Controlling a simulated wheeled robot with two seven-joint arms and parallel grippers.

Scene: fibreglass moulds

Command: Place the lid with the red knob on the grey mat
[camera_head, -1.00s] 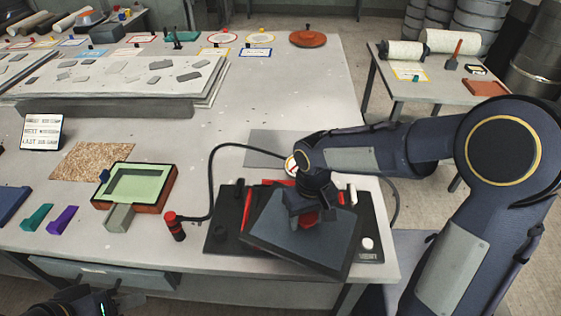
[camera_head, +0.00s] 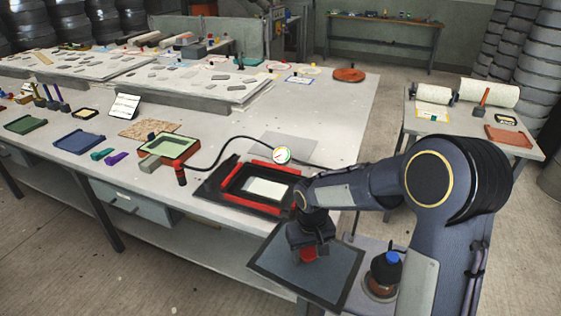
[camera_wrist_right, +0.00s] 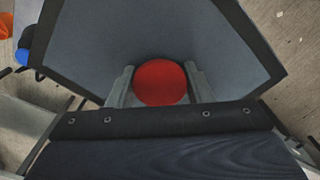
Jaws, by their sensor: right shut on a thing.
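The dark grey lid (camera_head: 338,272) hangs in the air off the table's near right edge, tilted in the head view. My right gripper (camera_head: 307,247) is shut on its red knob (camera_head: 309,256). In the right wrist view, the fingers (camera_wrist_right: 161,88) stand on either side of the round red knob (camera_wrist_right: 160,78), with the lid (camera_wrist_right: 90,45) spread beyond. My left gripper is out of view.
A round gauge (camera_head: 282,155) with a black hose stands between box and mat. A red-topped cylinder (camera_head: 181,175) and a green-lined mould (camera_head: 172,147) are left of the box. A blue-capped bottle (camera_head: 382,278) stands close right of the lid. A side table (camera_head: 460,132) is at right.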

